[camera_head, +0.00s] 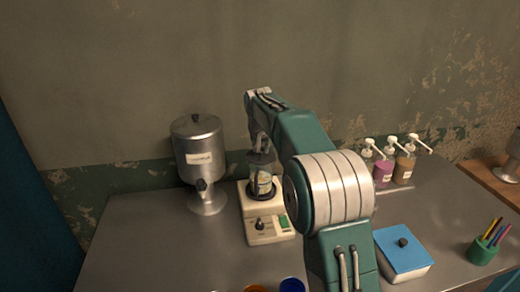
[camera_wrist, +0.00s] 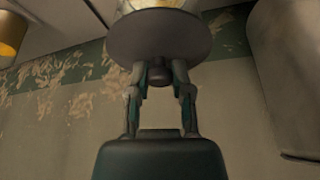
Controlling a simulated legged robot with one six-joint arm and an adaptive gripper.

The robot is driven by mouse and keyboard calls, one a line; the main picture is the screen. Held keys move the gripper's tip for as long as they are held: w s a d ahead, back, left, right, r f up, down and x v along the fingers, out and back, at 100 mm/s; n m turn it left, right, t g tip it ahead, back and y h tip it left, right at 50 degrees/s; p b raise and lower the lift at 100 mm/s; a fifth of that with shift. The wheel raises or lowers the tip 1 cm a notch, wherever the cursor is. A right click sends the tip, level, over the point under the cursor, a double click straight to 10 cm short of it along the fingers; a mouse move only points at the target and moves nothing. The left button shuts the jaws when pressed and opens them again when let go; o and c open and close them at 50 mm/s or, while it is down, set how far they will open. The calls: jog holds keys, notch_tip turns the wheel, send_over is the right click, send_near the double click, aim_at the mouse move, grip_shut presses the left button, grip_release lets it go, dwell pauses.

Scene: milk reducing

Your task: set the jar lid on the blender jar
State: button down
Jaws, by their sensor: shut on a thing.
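The jar lid (camera_wrist: 158,38) is a dark round disc with a small knob. My gripper (camera_wrist: 158,76) is shut on the knob, one finger on each side. In the wrist view, the clear blender jar (camera_wrist: 157,4) shows directly beyond the lid, mostly hidden by it. In the head view, the jar (camera_head: 263,184) stands on the cream blender base (camera_head: 266,226), and the lid (camera_head: 262,158) is at its top, partly covered by my gripper. I cannot tell whether lid and jar touch.
A metal dispenser (camera_head: 198,155) stands close left of the blender. Pump bottles (camera_head: 384,171) stand at the right rear. A blue-topped box (camera_head: 403,252) and a green pencil cup (camera_head: 482,251) are at the front right. A blue cup (camera_head: 291,286) shows at the bottom edge.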

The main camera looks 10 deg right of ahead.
jog(key=shift+c, duration=2.2)
grip_release()
jog(key=shift+o, duration=0.2)
jog(key=o, duration=0.4)
jog(key=shift+r, duration=3)
